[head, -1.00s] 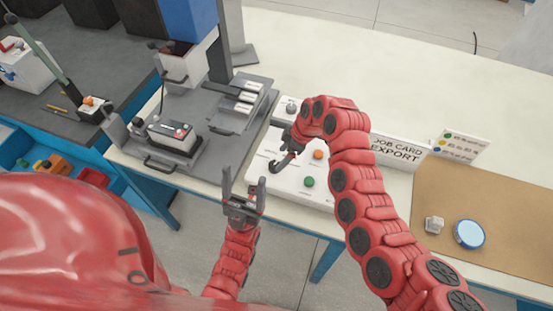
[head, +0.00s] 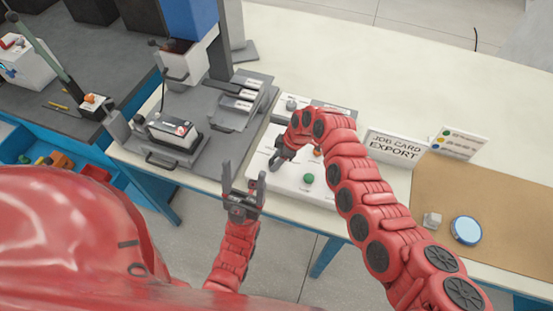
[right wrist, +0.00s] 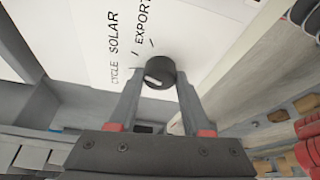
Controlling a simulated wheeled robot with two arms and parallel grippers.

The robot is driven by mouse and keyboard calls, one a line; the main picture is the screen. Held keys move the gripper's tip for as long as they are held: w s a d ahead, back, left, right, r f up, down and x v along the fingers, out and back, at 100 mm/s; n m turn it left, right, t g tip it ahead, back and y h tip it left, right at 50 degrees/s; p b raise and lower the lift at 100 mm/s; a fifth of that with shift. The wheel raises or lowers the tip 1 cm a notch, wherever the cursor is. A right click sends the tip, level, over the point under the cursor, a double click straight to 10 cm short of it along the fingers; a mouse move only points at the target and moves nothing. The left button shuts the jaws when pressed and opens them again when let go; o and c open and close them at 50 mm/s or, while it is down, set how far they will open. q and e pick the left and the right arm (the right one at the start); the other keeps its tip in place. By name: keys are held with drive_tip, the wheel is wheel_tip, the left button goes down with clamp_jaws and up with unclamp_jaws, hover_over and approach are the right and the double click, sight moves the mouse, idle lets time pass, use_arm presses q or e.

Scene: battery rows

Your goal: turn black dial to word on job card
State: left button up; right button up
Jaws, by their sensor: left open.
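The black dial (right wrist: 160,72) shows in the right wrist view on a white panel (right wrist: 98,22) marked CYCLE, SOLAR and EXPORT. A short white mark on the dial's face points left, slightly downward in that view. My right gripper (right wrist: 159,85) has one finger on each side of the dial, very close to it; I cannot tell whether they touch it. In the head view my right gripper (head: 276,160) is at the panel's left part and hides the dial. The job card (head: 394,148) reads EXPORT. My left gripper (head: 244,190) is open and empty in front of the table.
A green button (head: 308,179) and a partly hidden orange button (head: 317,151) are on the panel. A battery (head: 172,132) sits on a grey fixture to the left.

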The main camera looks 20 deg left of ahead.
clamp_jaws()
drive_tip(key=shift+s+r+m+t+p, duration=0.15)
drive_tip(key=shift+m+t+p, duration=0.15)
drive_tip(key=shift+m+p, duration=1.1)
drive_tip(key=shift+m, duration=0.1)
drive_tip(key=shift+s+a+f+m+t, duration=0.1)
drive_tip(key=shift+f+m+t, duration=0.1)
drive_tip(key=shift+m+t, duration=0.7)
drive_tip(key=shift+m+t+h+b, duration=0.3)
drive_tip(key=shift+m+b, duration=0.05)
drive_tip(key=shift+m, duration=1.25)
drive_tip(key=o, duration=0.6)
unclamp_jaws()
